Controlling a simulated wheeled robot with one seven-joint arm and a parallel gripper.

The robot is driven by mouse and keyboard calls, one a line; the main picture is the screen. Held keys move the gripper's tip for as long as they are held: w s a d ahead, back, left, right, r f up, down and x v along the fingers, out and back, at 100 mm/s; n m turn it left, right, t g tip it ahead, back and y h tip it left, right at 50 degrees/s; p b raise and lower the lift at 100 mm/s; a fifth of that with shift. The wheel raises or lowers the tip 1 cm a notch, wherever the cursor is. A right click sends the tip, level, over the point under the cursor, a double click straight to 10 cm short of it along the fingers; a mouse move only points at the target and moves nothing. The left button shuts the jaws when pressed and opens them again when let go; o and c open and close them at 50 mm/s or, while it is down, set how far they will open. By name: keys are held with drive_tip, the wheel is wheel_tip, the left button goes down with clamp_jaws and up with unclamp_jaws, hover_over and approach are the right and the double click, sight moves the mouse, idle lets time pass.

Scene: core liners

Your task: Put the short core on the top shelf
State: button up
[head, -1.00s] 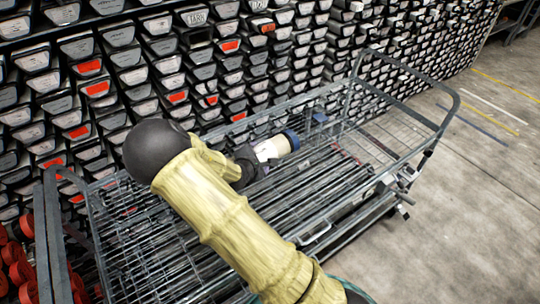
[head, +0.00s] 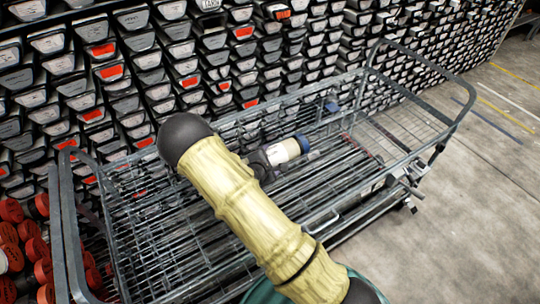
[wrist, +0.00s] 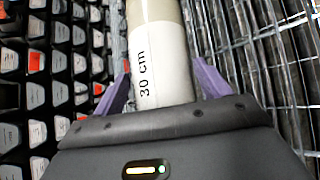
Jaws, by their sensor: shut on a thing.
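The short core (head: 285,151) is a pale cylinder with a dark blue end. In the wrist view its white label reads "30 cm" (wrist: 150,75). My gripper (head: 259,162) is shut on it. In the wrist view the purple fingers of my gripper (wrist: 160,88) stand on both sides of the core. The core lies over the wire top shelf of the grey metal trolley (head: 245,215). I cannot tell whether it touches the wires. My yellow arm hides part of the shelf and most of the gripper in the head view.
A wall of stacked core boxes (head: 130,60) stands close behind the trolley. A raised end frame (head: 470,85) is at the right. A small blue item (head: 332,106) is at the trolley's far side. Red round objects (head: 25,235) are at lower left. Floor (head: 480,210) is clear at right.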

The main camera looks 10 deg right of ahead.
drive_tip(key=shift+w+f, duration=0.1)
drive_tip(key=shift+f, duration=0.35)
drive_tip(key=o, duration=2.1)
drive_tip(key=shift+f, duration=0.15)
drive_tip(key=shift+s+a, duration=0.1)
drive_tip(key=shift+s, duration=0.15)
drive_tip(key=b+v, duration=0.1)
drive_tip(key=v, duration=1)
drive_tip(key=shift+s+a+r, duration=0.15)
drive_tip(key=shift+s+r, duration=0.1)
drive_tip(key=shift+r, duration=0.05)
